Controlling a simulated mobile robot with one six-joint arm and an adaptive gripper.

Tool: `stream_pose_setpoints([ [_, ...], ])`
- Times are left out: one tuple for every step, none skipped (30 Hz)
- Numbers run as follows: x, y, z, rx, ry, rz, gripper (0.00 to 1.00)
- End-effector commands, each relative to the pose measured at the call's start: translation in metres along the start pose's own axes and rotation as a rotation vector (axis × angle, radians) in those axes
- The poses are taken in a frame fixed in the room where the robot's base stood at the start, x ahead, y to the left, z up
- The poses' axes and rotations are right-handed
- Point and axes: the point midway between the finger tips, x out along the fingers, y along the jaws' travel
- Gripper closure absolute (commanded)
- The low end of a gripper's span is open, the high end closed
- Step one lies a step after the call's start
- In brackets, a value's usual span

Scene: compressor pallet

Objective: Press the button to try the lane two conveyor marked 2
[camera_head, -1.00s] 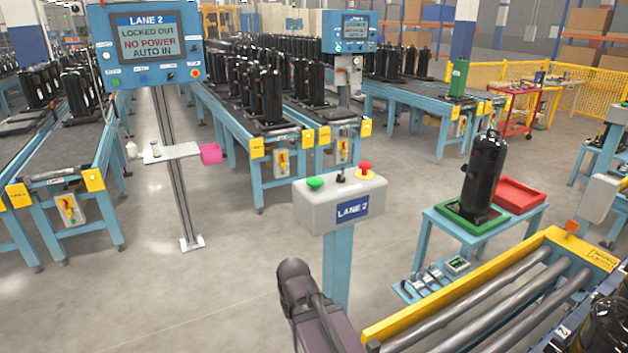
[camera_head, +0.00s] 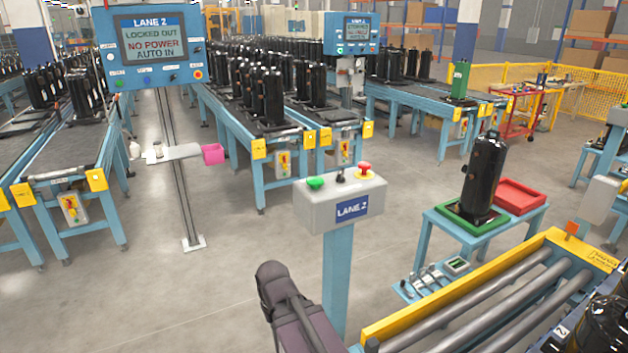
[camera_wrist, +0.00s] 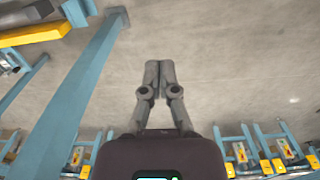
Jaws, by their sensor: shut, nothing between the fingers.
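The LANE 2 control box (camera_head: 340,202) stands on a blue post in the middle of the head view. My gripper (camera_wrist: 158,68) is shut and empty in the wrist view, over bare floor. In the head view my arm is low, left of the box post; the fingers are not seen there.
A yellow-edged roller conveyor (camera_head: 480,305) is at lower right. Behind it, a blue table (camera_head: 515,225) bears a black compressor (camera_head: 483,180) and a red tray (camera_head: 521,195). Conveyors with black compressors fill the back. A shelf (camera_head: 175,153) crosses the panel post. Open floor lies left of my arm.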

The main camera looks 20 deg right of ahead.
Motion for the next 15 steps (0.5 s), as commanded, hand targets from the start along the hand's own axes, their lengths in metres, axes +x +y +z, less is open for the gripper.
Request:
stream_pose_setpoints([
  [-0.001,0.000,-0.001,0.000,0.001,-0.001,1.00],
  [-0.002,0.000,-0.001,0.000,0.001,-0.002,1.00],
  [-0.004,0.001,-0.003,0.000,0.002,-0.005,1.00],
  [-0.005,0.001,-0.004,0.000,0.004,-0.008,1.00],
  [-0.007,0.002,-0.005,0.000,0.005,-0.011,1.00],
  [-0.011,0.002,-0.008,0.001,0.008,-0.017,1.00],
  [-0.014,0.003,-0.010,0.001,0.010,-0.022,1.00],
  [-0.017,0.004,-0.013,0.001,0.013,-0.028,1.00],
  [-0.022,0.005,-0.016,0.002,0.017,-0.036,1.00],
  [-0.027,0.006,-0.020,0.003,0.021,-0.044,1.00],
  [-0.032,0.009,-0.023,0.001,0.025,-0.054,1.00],
  [-0.038,0.013,-0.028,-0.002,0.031,-0.065,1.00],
  [-0.044,0.015,-0.033,-0.002,0.037,-0.076,1.00],
  [-0.050,0.016,-0.037,-0.001,0.043,-0.087,1.00],
  [-0.058,0.020,-0.044,0.000,0.052,-0.101,1.00],
])
